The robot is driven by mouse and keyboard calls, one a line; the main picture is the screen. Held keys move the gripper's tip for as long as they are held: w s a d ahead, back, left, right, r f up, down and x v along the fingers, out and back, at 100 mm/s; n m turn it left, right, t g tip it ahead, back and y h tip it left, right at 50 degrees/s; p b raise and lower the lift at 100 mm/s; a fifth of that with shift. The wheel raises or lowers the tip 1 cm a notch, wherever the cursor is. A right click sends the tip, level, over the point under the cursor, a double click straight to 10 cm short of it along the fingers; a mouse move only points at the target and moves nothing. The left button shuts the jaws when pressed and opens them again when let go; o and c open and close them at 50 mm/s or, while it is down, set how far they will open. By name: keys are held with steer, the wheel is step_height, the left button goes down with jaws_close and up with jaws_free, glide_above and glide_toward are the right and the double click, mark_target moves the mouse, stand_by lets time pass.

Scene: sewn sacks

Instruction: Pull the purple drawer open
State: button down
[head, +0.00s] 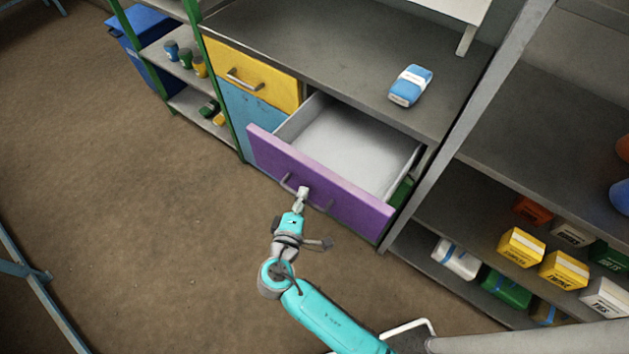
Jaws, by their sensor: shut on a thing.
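The purple drawer (345,193) is pulled out from the grey-topped cabinet in the head view. Its pale inside shows and looks empty. Its bar handle (322,206) is on the purple front, partly hidden by my gripper. My gripper (303,192) is at the middle of the drawer front and shut on the handle. My turquoise arm reaches up to it from the lower right.
A yellow drawer (250,77) is shut at the cabinet's upper left, above a blue panel (245,117). A blue sack (410,86) lies on the grey top (340,60). Shelves with several sacks stand at right. Bare floor (130,220) is free at left.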

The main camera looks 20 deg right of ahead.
steer(key=shift+s+a, duration=0.65)
steer(key=shift+a, duration=0.25)
steer(key=shift+s+a, duration=0.65)
steer(key=shift+a, duration=0.25)
steer(key=c, duration=1.2)
jaws_free()
steer(key=shift+s, duration=0.1)
steer(key=v, duration=1.1)
steer(key=shift+s+a+r, duration=0.1)
steer(key=shift+s+a, duration=0.2)
